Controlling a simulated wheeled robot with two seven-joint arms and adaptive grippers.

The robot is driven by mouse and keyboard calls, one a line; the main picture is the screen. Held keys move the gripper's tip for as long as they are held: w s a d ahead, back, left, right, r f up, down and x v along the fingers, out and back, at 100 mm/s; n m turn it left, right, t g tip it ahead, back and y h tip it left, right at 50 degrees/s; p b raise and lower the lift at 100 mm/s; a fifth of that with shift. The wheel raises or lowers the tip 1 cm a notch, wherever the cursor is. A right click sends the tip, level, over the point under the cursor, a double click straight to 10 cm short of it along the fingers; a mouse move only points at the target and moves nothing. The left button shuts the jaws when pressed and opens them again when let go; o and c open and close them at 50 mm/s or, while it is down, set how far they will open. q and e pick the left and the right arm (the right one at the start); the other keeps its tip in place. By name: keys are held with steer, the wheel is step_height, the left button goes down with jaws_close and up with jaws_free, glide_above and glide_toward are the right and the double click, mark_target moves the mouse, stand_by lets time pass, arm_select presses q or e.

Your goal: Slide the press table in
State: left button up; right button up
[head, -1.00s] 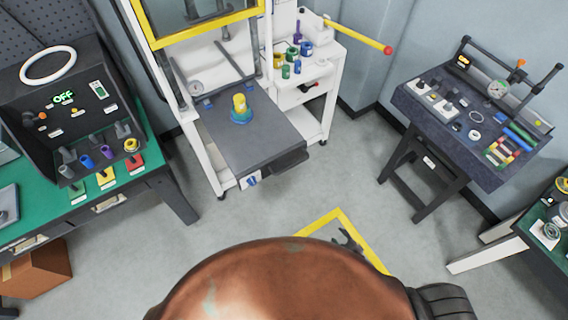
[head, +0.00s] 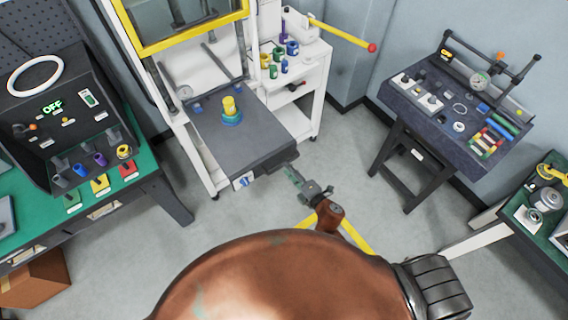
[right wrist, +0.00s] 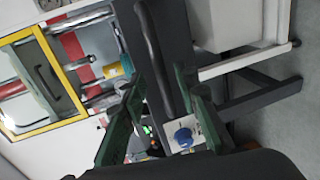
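The press table (head: 262,139) is a dark grey slab sticking out of the front of the white press frame. A yellow and blue part (head: 231,112) stands on it. A dark handle (head: 283,157) runs along its front edge; it also shows in the right wrist view as a black bar (right wrist: 152,48). My right gripper (head: 291,173) is just in front of this edge, near its right end. In the right wrist view its green fingers (right wrist: 161,79) are apart, with the bar beyond and between their tips. Contact cannot be told. My left gripper is not in view.
A yellow-framed guard (head: 190,34) is above the press table. A blue knob (right wrist: 183,137) is on the front below it. A white cart (head: 305,96) stands close right, with a red-tipped yellow lever above. A green bench is left, a dark gauge table (head: 440,128) right.

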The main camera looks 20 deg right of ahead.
steer(key=shift+x, duration=2.3)
steer(key=shift+c, duration=0.3)
jaws_close()
